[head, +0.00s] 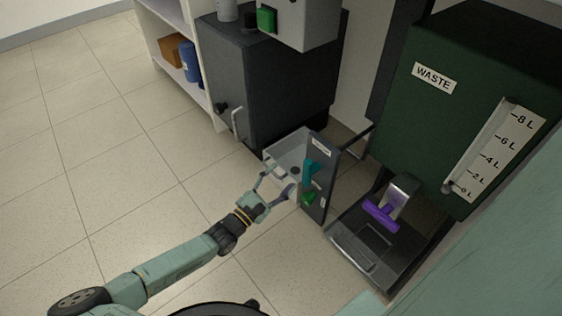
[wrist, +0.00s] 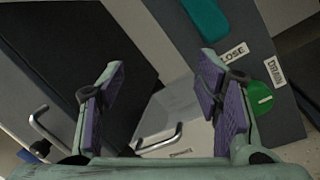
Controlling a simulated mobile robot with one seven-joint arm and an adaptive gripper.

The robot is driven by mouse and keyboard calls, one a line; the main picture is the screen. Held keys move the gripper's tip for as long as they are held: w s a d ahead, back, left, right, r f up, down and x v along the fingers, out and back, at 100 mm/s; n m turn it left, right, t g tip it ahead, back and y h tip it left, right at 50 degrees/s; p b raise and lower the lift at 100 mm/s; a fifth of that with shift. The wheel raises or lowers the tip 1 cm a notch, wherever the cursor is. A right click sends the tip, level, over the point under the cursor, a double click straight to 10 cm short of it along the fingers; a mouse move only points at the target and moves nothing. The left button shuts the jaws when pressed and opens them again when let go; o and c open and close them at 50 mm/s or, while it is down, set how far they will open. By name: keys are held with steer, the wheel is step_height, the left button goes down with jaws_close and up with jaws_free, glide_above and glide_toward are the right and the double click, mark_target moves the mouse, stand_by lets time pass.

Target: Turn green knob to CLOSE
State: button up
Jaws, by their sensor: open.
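The green knob (head: 308,198) sits low on the dark panel (head: 321,172) of the rig, below a teal handle (head: 310,171). In the wrist view the green knob (wrist: 261,97) is at the right, just outside the right finger, with a pale mark on its face. A label ending in "LOSE" (wrist: 233,52) is above it and a "DRAIN" label (wrist: 275,70) is beside it. My gripper (head: 275,187) is open and empty, to the left of the knob in the head view. In the wrist view my gripper (wrist: 160,100) has its purple-padded fingers wide apart, with the knob not between them.
A dark cabinet (head: 275,90) stands behind. The green WASTE tank (head: 480,110) and a purple-handled valve (head: 382,215) over a tray (head: 350,262) are at right. Floor at left is clear.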

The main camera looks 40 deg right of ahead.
mark_target(304, 201)
steer(key=s+a+f+m+g+y+b, duration=0.1)
steer(key=s+a+f, duration=0.15)
steer(key=f, duration=0.25)
steer(key=s+a+f+m+g, duration=0.1)
steer(key=s+f+m+g, duration=0.15)
steer(key=f, duration=0.25)
steer(key=shift+n+t, duration=0.35)
steer(key=shift+t, duration=0.1)
steer(key=shift+s+d+f+b, duration=0.15)
steer(key=shift+d+b, duration=0.25)
steer(key=shift+d, duration=1.85)
steer(key=shift+d+f+b, duration=0.1)
steer(key=shift+d+b, duration=0.3)
steer(key=shift+d, duration=1.85)
steer(key=c, duration=1.1)
